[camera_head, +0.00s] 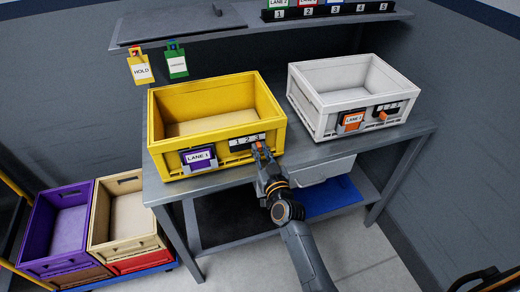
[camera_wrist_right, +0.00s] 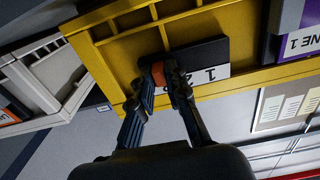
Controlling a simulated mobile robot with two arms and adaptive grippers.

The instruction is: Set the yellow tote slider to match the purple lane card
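The yellow tote (camera_head: 160,160) stands on the grey bench. A purple lane card (camera_head: 199,157) reading LANE 1 is in its front holder. To the right of the card is its number strip (camera_head: 240,141), marked 1 2 3. The slider's orange knob (camera_head: 258,145) is at the strip's right end, by the 3. My right gripper (camera_head: 262,156) is at this knob. In the right wrist view, the right gripper's fingers (camera_wrist_right: 164,77) are on both sides of the orange knob (camera_wrist_right: 158,73) and seem closed on it. My left gripper is not seen.
A white tote (camera_head: 300,99) with an orange LANE 2 card stands right of the yellow one. A shelf (camera_head: 240,24) above holds a numbered card rack (camera_head: 330,11). HOLD (camera_head: 142,71) and green (camera_head: 177,64) tags hang below it. Purple (camera_head: 40,229) and tan (camera_head: 97,231) totes sit at lower left.

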